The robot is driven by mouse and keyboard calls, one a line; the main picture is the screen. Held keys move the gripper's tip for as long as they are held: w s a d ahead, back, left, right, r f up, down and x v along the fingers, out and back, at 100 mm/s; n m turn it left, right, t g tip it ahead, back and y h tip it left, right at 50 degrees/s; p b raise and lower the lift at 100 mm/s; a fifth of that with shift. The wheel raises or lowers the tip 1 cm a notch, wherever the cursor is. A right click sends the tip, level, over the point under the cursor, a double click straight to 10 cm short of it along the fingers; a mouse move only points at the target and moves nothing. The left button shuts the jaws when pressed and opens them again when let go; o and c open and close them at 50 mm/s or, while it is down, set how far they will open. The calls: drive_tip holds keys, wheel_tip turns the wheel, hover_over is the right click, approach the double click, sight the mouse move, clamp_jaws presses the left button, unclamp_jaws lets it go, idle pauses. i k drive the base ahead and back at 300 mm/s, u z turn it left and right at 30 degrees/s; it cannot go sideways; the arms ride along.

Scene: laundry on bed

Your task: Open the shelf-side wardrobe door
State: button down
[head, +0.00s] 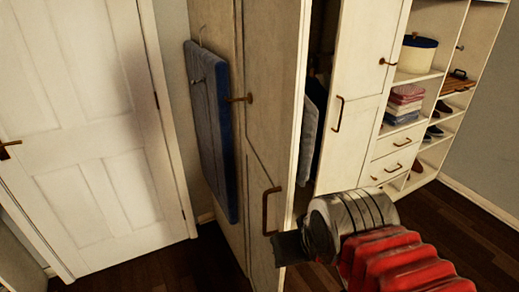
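The white wardrobe has a shelf-side door (350,90) beside the open shelves, with a brown bar handle (337,114). This door looks shut or nearly so. The other wardrobe door (275,120) stands open towards me and has its own brown bar handle (272,210). Clothes (311,120) show in the dark gap between the doors. My gripper (284,248) is low in front, close to the open door's handle and below and left of the shelf-side handle. Whether it touches the open door, and whether its fingers are open or shut, is unclear.
Shelves (418,78) at right hold a round box (417,54), folded cloths (404,101) and shoes (435,131), with drawers (395,144) below. A blue ironing board (209,132) hangs at left near a closed white room door (90,120). Dark floor (460,235) is clear at right.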

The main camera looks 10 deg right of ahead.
sight(371, 34)
drive_tip(key=z, duration=2.4)
drive_tip(key=i, duration=1.35)
